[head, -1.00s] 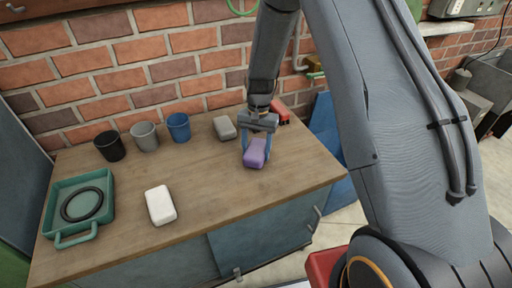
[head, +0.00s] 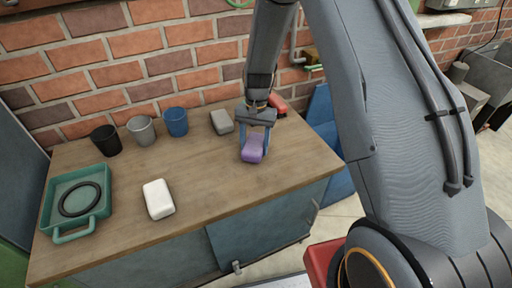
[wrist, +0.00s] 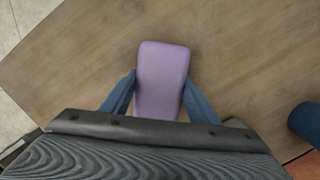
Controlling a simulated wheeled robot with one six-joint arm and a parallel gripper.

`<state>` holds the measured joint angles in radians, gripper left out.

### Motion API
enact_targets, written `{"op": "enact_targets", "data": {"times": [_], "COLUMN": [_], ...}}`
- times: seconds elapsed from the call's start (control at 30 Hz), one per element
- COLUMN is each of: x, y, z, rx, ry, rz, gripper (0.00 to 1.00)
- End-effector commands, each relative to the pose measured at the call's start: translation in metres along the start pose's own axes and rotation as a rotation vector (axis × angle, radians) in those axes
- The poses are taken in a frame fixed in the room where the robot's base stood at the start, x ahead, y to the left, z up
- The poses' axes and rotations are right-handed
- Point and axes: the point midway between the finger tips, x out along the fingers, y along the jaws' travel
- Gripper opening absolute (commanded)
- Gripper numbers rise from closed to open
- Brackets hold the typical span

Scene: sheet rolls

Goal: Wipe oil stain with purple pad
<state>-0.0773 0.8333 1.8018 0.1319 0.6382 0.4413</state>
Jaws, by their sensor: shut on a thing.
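The purple pad (head: 253,147) is at the right part of the wooden counter top (head: 225,185). My gripper (head: 255,148) is shut on it, with a blue finger on each side. In the wrist view the purple pad (wrist: 162,80) sits between the two fingers (wrist: 158,98), its far end sticking out past them. The pad is at or just above the wood; I cannot tell whether it touches. I see no oil stain in either view; the wood under the pad is hidden.
A grey block (head: 221,121) and a red object (head: 277,105) are near the gripper. A white block (head: 158,198) lies front left. Black (head: 106,140), grey (head: 141,131) and blue (head: 176,121) cups stand by the brick wall. A green tray (head: 72,236) holds a black ring (head: 80,199).

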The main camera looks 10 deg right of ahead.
Motion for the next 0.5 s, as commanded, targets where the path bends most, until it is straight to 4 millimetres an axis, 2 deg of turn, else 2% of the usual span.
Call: {"op": "enact_targets", "data": {"times": [0.07,0.17,0.5], "x": [0.001,-0.016,-0.045], "y": [-0.001,-0.001,0.000], "z": [-0.001,0.001,0.006], "rx": [0.001,0.002,0.003], "ry": [-0.001,0.002,0.000], "rz": [0.000,-0.002,-0.001], "gripper": [0.30,0.30,0.30]}}
